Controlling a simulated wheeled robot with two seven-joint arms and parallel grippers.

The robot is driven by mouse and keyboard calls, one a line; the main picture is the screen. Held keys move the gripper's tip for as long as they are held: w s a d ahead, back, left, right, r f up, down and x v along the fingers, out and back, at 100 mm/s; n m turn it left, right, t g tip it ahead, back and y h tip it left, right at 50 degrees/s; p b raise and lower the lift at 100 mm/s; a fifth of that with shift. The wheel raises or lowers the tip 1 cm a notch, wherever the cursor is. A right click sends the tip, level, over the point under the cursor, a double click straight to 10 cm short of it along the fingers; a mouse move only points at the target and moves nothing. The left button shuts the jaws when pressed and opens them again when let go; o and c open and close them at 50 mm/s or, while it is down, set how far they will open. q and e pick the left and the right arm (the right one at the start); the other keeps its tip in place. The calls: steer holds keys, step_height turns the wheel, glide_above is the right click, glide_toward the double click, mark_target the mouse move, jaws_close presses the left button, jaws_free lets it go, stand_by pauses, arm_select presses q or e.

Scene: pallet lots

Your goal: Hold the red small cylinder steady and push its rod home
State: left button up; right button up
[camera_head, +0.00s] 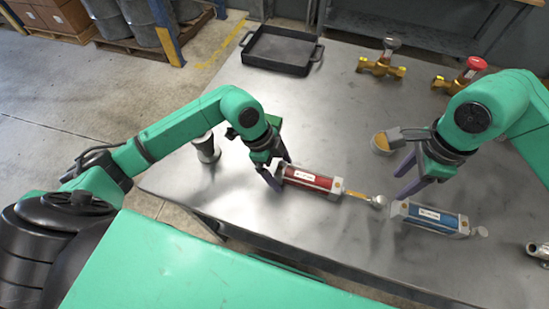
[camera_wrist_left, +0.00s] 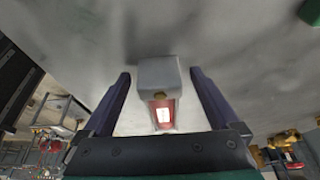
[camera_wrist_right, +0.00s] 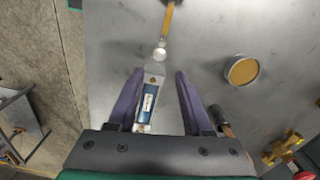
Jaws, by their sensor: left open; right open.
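The red small cylinder (camera_head: 312,180) lies on the metal table, with its yellow rod (camera_head: 356,195) sticking out to the right and ending in a silver tip (camera_head: 379,200). My left gripper (camera_head: 275,175) is open at its left end; in the left wrist view the grey end cap (camera_wrist_left: 158,72) sits between the open fingers (camera_wrist_left: 160,95). My right gripper (camera_head: 409,178) is open and empty, above the table to the right of the rod. In the right wrist view the silver tip (camera_wrist_right: 160,54) and part of the rod (camera_wrist_right: 168,20) show ahead of the fingers (camera_wrist_right: 158,82).
A blue cylinder (camera_head: 430,217) lies close to the red one's rod tip. A metal spool (camera_head: 206,148), a black tray (camera_head: 280,50), brass valves (camera_head: 381,66) with a red-topped one (camera_head: 461,76), and a round tan-faced piece (camera_head: 381,142) stand around.

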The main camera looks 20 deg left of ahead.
arm_select(q)
jaws_close()
arm_select(e)
jaws_close()
arm_select(q)
steer(key=shift+d, duration=0.1)
arm_select(e)
steer(key=w+d+r+n+g+y, duration=0.1)
steer(key=w+d+n+g+y, duration=0.1)
steer(key=d, duration=0.4)
steer(key=shift+w+d+r+n+y, duration=0.2)
steer(key=shift+w+d+n+y, duration=0.1)
steer(key=shift+w+n+y, duration=0.55)
steer(key=shift+s, duration=0.15)
